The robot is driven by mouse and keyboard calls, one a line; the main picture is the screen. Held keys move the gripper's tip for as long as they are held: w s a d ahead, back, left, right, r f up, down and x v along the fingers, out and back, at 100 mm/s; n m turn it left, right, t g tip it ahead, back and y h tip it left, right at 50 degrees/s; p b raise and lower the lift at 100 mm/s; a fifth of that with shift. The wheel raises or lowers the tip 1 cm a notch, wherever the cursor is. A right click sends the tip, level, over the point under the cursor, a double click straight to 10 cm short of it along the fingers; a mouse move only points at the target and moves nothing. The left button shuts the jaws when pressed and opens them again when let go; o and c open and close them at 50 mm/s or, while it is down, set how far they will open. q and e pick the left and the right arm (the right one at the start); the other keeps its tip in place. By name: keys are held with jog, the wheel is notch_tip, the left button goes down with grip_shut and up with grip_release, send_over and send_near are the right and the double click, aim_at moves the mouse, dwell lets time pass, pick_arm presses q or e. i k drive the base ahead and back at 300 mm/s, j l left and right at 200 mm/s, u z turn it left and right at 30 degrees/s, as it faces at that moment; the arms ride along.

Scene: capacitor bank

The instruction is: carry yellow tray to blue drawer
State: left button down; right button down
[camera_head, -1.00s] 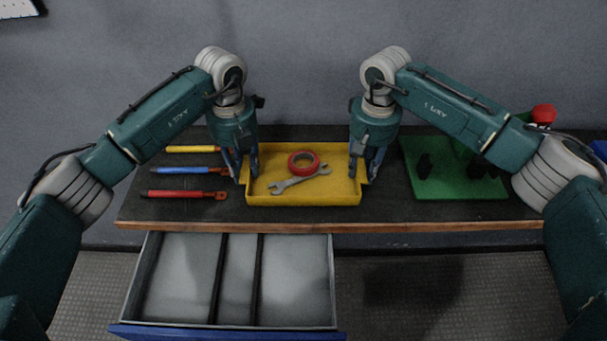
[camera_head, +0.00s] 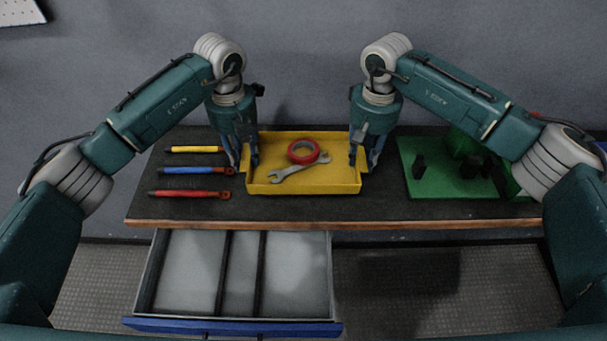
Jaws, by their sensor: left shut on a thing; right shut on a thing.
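The yellow tray (camera_head: 301,188) is over the dark worktop, held level between my two grippers. A red tape ring (camera_head: 304,151) and a grey wrench (camera_head: 296,175) lie in it. My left gripper (camera_head: 245,165) is shut on the tray's left side. My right gripper (camera_head: 362,163) is shut on its right side. The blue drawer (camera_head: 240,327) stands open below the bench's front edge. Its grey inside has three compartments and looks empty. I cannot tell exactly how far the tray is above the worktop.
Yellow, blue and red handled tools (camera_head: 190,170) lie on the worktop (camera_head: 210,209) left of the tray. A green holder (camera_head: 447,180) with black parts stands at the right. The wooden front edge (camera_head: 400,224) lies between tray and drawer.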

aim_at(240, 278)
jog(key=k, duration=0.7)
jog(key=k+j, duration=0.35)
jog(key=i+j, duration=0.3)
jog(key=j, duration=0.15)
